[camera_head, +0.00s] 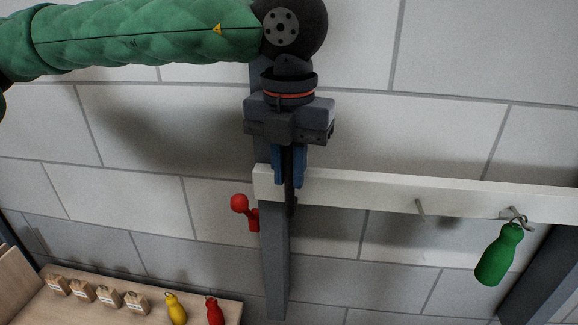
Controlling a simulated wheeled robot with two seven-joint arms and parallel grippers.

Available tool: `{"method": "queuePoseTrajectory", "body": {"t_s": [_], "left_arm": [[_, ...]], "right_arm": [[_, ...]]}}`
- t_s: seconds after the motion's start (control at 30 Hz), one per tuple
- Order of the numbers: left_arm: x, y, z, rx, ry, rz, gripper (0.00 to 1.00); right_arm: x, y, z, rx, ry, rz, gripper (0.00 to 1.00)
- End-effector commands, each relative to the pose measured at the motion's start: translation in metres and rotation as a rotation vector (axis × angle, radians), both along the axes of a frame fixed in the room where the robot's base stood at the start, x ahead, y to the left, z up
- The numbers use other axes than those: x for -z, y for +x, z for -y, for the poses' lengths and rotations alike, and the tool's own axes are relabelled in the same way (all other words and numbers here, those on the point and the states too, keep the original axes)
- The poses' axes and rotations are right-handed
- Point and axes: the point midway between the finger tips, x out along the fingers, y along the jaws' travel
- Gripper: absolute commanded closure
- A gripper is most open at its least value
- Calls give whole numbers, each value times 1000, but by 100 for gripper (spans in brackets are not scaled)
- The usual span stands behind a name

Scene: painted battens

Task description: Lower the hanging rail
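The white hanging rail (380,192) runs from a grey upright post (273,270) to the right edge of the picture. My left gripper (289,180) points down at the rail's left end, its blue fingers overlapping the upper part of the rail. A dark narrow upright piece (291,197) shows between and below the fingers, in front of the rail. The fingers are close together; I cannot tell whether they press on it. A red lever with a round knob (240,204) sticks out left of the post. My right gripper is not in view.
A green bottle-shaped thing (498,256) hangs from a hook on the rail; another peg (420,209) is bare. A wooden shelf (75,312) at lower left carries several wooden blocks (108,297), a yellow piece (175,308) and a red piece (213,311). A dark post (545,275) stands at right.

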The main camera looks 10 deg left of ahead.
Motion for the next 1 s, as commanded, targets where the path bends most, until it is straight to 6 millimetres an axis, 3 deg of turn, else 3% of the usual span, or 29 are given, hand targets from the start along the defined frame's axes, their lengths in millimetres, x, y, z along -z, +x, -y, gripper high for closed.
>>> {"method": "queuePoseTrajectory", "body": {"t_s": [0.37,0.57,1.0], "left_arm": [[14,0,0,2,2,-3,100],[49,0,0,3,3,-5,100],[142,0,0,2,2,-6,100]], "right_arm": [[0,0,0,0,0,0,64],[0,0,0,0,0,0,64],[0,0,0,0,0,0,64]]}}
